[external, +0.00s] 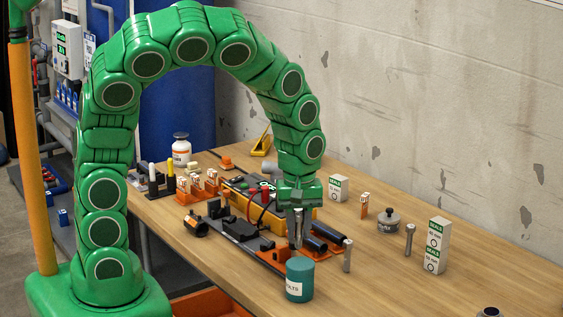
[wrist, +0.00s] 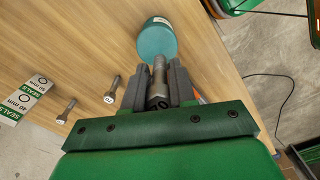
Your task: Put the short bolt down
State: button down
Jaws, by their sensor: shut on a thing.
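My gripper (external: 297,230) points down above the workbench, behind the teal bolts cup (external: 300,283) in the external view. It is shut on a grey metal bolt, the short bolt (wrist: 158,88), whose head sits between the jaws in the wrist view and whose shank reaches toward the teal cup (wrist: 157,40). The marking on the head is only partly readable. Whether the shank's tip is over the cup or beside it, I cannot tell. Two other bolts stand upright, apart, on the bench: one nearer the cup (external: 347,255) and one farther right (external: 409,240).
The bench's front right is mostly clear.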

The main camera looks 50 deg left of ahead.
aim_at(300, 246)
jog(key=shift+w+f, duration=0.25)
jog(key=shift+f, duration=1.55)
jog(key=shift+d+f, duration=0.1)
jog(key=shift+f, duration=0.05)
jog(key=c, duration=0.9)
grip_release()
